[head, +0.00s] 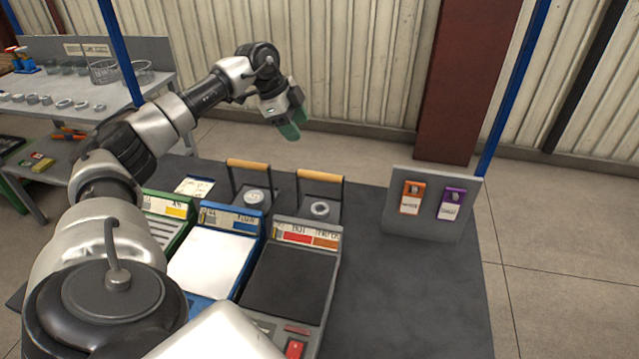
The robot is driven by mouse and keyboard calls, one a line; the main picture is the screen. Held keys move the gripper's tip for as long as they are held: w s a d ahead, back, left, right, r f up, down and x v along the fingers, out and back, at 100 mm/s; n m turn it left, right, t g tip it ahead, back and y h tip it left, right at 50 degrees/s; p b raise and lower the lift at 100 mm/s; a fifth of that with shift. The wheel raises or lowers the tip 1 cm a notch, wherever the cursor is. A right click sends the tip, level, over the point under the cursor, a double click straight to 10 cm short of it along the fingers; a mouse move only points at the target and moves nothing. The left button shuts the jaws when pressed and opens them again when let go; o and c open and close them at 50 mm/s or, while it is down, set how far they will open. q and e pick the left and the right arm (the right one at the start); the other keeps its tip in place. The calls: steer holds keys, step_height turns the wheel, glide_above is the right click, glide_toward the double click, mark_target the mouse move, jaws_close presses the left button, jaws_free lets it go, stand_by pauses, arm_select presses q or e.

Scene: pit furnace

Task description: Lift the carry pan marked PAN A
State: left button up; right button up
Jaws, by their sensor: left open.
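Two carry pans with light wooden handle bars on dark uprights stand at the back of the dark work table. The left carry pan (239,200) holds a round pale metal piece, and the right carry pan (333,211) holds a ring-shaped one. I cannot read a PAN A mark on either. My left gripper (293,127), with green fingertips, is open and empty. It is in the air above and behind the pans, apart from both handles. My right gripper is not in view.
Green, blue and grey trays with labelled back plates stand in front of the pans; the grey tray (290,280) is nearest them at right. A grey stand (428,225) holds orange and purple tags. The table's right part (415,300) is clear. A side bench (60,110) holds small parts.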

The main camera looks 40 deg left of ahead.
arm_select(q)
steer(key=b, duration=0.6)
glide_toward(316, 173)
steer(key=x, duration=0.6)
steer(key=shift+a+f+b, duration=0.1)
steer(key=shift+f+b, duration=0.2)
steer(key=shift+f, duration=0.1)
steer(key=x, duration=0.4)
steer(key=shift+w+d, duration=0.15)
steer(key=shift+d, duration=0.15)
steer(key=shift+w+f, duration=0.1)
steer(key=shift+f, duration=0.2)
steer(key=shift+r, duration=0.1)
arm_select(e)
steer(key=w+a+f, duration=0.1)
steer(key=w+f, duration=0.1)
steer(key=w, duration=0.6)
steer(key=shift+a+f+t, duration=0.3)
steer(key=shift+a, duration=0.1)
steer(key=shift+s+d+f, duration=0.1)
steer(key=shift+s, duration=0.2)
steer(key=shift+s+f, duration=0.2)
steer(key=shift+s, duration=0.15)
